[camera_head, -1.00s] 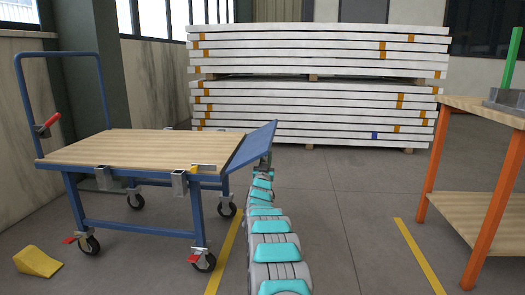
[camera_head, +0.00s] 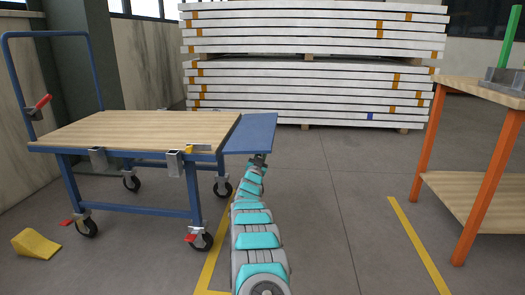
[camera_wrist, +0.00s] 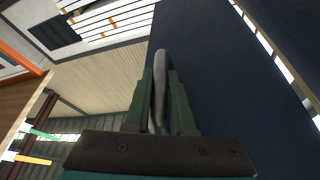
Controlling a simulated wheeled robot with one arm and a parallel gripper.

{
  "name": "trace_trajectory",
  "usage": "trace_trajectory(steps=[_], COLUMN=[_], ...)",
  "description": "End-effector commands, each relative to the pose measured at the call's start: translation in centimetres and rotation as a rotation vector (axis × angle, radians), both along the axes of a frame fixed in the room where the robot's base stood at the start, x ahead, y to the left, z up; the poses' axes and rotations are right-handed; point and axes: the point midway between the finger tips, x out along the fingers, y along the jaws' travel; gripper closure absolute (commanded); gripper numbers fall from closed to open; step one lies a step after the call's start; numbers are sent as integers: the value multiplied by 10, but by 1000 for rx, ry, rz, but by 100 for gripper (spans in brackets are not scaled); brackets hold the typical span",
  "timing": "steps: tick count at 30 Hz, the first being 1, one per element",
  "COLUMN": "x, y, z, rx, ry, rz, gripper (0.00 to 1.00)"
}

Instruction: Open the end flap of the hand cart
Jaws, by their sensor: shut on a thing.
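The hand cart has a blue frame, a wooden deck (camera_head: 145,131) and a tall blue push handle at its left end. Its blue end flap (camera_head: 252,133) sticks out from the right end of the deck, about level with it. My gripper (camera_head: 258,158) is at the flap's near right corner, under its edge. In the wrist view the flap (camera_wrist: 225,75) is a dark blue panel seen from below. There my gripper (camera_wrist: 160,95) is shut on a grey curved handle (camera_wrist: 159,72) beside the panel.
A yellow wheel chock (camera_head: 36,243) lies at the lower left. A stack of white panels (camera_head: 310,90) stands behind the cart. An orange-legged workbench (camera_head: 487,185) is at the right. The floor (camera_head: 345,190) between cart and workbench is clear.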

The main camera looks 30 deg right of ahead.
Motion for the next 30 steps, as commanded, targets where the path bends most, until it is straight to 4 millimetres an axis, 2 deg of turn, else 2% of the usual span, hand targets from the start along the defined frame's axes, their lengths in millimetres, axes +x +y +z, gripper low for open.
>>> trace_trajectory(steps=[7, 8, 15, 30], x=[0, 0, 0, -6], y=[0, 0, 0, 6], z=[1, 1, 1, -4], rx=[-2, -2, -1, 2], ry=[0, 0, 1, 5], rz=[0, 0, 1, 0], gripper=[100, 77, 50, 48])
